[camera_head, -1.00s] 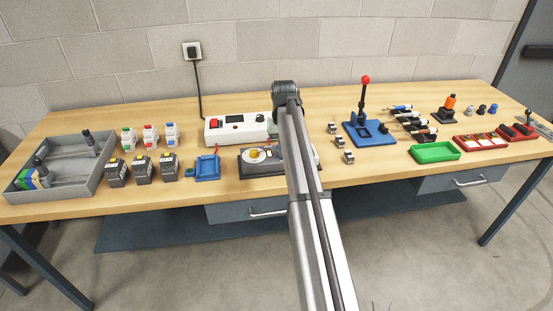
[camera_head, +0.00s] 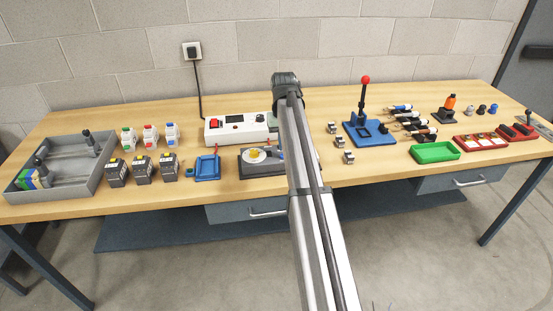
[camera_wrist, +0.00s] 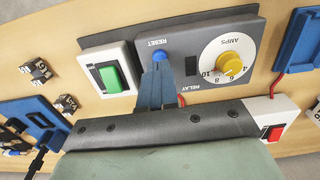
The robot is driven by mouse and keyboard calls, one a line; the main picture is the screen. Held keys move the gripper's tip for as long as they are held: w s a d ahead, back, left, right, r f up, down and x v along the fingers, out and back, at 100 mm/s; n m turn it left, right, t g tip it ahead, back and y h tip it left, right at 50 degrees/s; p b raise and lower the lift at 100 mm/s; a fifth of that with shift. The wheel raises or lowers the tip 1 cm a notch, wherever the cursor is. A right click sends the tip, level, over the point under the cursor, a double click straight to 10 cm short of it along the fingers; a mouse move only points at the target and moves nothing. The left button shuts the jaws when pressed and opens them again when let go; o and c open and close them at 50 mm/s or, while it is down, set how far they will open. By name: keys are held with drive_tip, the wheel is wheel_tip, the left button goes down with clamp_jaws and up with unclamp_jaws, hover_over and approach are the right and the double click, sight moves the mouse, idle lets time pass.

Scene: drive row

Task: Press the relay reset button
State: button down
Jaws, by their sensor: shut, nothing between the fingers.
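The relay (camera_wrist: 195,60) is a dark grey box with a yellow amps dial (camera_wrist: 232,66) and a small blue reset button (camera_wrist: 158,57) beside the word RESET. In the wrist view my gripper (camera_wrist: 158,68) is shut and empty, with its blue-grey fingertips right at the reset button and covering its lower part. I cannot tell whether they touch it. In the head view the relay (camera_head: 247,168) stands on the bench, partly hidden by my arm.
A green button (camera_wrist: 115,77) in a white plate lies beside the reset button. A white control box (camera_head: 230,131) with a red switch stands behind the relay.

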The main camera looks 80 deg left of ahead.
drive_tip(key=shift+r, duration=2.65)
